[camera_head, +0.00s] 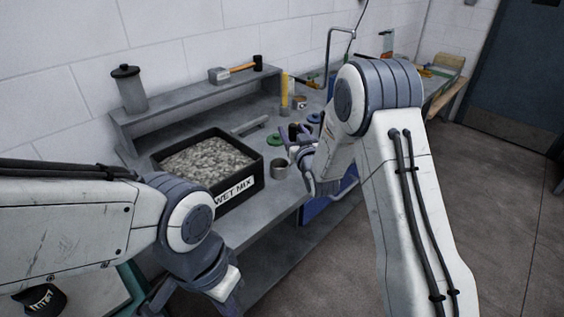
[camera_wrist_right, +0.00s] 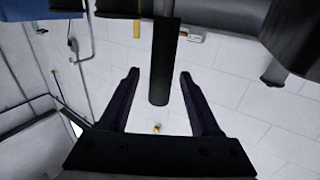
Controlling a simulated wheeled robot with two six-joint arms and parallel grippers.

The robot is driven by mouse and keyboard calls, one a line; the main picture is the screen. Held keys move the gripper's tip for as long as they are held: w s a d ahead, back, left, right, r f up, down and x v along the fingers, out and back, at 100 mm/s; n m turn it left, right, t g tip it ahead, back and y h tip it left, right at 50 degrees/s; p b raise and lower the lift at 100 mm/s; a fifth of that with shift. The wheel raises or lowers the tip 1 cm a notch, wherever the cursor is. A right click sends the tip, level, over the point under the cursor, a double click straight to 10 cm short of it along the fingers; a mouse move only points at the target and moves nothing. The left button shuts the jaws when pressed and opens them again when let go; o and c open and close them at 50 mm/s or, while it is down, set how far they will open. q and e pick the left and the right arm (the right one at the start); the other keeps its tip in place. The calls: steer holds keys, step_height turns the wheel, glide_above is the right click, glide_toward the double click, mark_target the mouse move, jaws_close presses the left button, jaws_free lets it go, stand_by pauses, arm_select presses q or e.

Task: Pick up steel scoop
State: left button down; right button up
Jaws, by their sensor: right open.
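A small round steel vessel (camera_head: 279,168), which may be the steel scoop's bowl, stands on the bench right of the black tray. My right gripper (camera_head: 292,143) is just above and behind it, beside the bench items. In the right wrist view the two dark fingers of this gripper (camera_wrist_right: 160,85) are spread apart. A dark cylindrical handle (camera_wrist_right: 163,60) reaches between them with clear gaps on both sides. I cannot tell for sure whether it belongs to the scoop. My left gripper (camera_head: 205,300) hangs low at the bottom, partly cut off and away from the bench items.
A black tray marked WET MIX (camera_head: 240,190) fills the bench's middle. A green disc (camera_head: 274,140) and a yellow-handled tool (camera_head: 284,92) are near my right gripper.

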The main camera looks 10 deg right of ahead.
jaws_close()
